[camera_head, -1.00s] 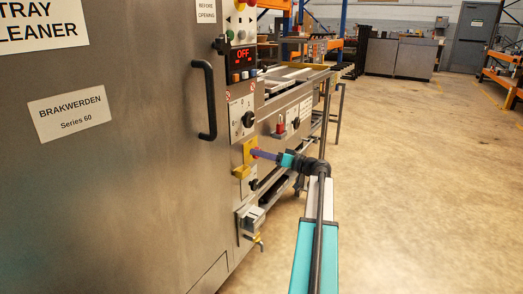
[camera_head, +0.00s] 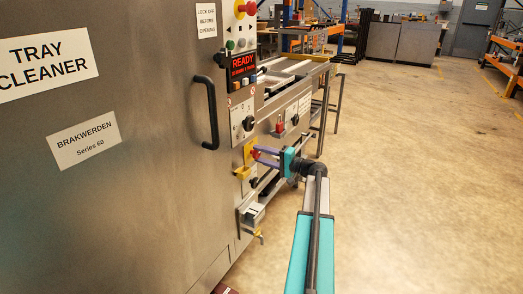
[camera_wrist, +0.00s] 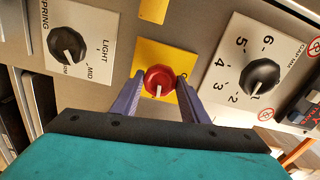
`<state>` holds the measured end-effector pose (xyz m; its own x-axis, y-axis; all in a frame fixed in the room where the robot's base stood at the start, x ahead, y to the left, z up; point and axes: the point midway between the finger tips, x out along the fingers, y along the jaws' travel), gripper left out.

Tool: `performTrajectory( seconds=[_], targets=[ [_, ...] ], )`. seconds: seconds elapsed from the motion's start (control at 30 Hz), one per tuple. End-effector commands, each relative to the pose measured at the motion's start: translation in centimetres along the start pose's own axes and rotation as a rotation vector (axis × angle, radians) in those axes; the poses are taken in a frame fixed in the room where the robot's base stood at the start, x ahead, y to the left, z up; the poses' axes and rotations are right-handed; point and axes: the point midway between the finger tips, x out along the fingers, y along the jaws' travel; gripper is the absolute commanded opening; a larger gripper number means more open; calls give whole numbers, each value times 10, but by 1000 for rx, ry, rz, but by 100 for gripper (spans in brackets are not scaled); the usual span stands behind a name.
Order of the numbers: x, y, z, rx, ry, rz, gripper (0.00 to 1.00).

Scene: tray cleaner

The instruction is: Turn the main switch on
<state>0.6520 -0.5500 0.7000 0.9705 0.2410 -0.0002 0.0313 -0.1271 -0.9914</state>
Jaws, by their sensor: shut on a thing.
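The main switch is a red knob (camera_wrist: 158,79) on a yellow plate (camera_wrist: 150,50) on the machine's side panel. In the head view the knob (camera_head: 256,154) shows small at the tips of my gripper (camera_head: 262,156). In the wrist view my gripper (camera_wrist: 161,84) has one purple finger on each side of the knob, shut on it. The knob's white pointer mark faces down in the wrist view. The display (camera_head: 242,65) above reads READY in red letters.
A black numbered dial (camera_wrist: 260,77) and a LIGHT/MID dial (camera_wrist: 66,45) flank the switch. A black door handle (camera_head: 211,112) stands out from the panel. A grey box with a yellow-handled valve (camera_head: 252,215) sits below. The floor (camera_head: 420,190) to the right is clear.

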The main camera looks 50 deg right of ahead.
Motion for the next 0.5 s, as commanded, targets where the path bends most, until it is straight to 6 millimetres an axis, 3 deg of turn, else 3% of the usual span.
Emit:
performTrajectory(
  seconds=[0.5],
  targets=[
    [0,0,0,149,-1,0,18]
  ],
)
